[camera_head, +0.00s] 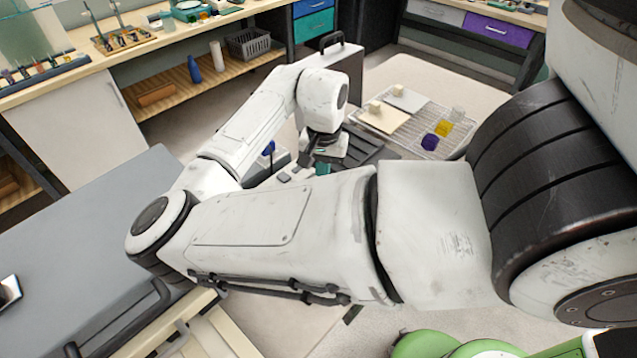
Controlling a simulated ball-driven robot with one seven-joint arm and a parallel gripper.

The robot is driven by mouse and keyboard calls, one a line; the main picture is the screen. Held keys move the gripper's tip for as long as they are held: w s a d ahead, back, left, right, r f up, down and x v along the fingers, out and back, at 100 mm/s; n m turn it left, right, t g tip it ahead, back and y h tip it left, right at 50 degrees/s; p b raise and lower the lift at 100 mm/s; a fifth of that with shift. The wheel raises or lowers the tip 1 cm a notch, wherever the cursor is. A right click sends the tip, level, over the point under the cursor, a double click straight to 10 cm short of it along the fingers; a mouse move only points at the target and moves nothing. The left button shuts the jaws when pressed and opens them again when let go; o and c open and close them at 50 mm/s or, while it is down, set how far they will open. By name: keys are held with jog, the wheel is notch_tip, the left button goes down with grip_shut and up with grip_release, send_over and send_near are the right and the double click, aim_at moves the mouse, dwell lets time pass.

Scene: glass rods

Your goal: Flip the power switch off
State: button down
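I cannot pick out a power switch for certain. Small dark and grey parts (292,174) lie by the end of my arm, with a blue part (268,148) to their left and a small teal part (322,169) to their right. My gripper (305,163) points down among these parts, below my white wrist. It is small and partly hidden by my own arm links, so its opening and any contact are unclear. My forearm covers much of the area in front.
A wire rack (458,121) with pale blocks, a yellow piece and a purple piece stands right of my gripper. A grey case (337,57) stands behind. A grey-topped surface (75,235) fills the left. Workbenches with drawers (498,30) line the back.

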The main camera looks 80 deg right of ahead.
jog(key=shift+f+b, duration=0.75)
jog(key=shift+f, duration=0.6)
dwell(0.6)
jog(key=shift+r, duration=0.15)
jog(key=shift+r+p, duration=3.05)
jog(key=shift+r, duration=0.35)
jog(key=shift+s, duration=0.1)
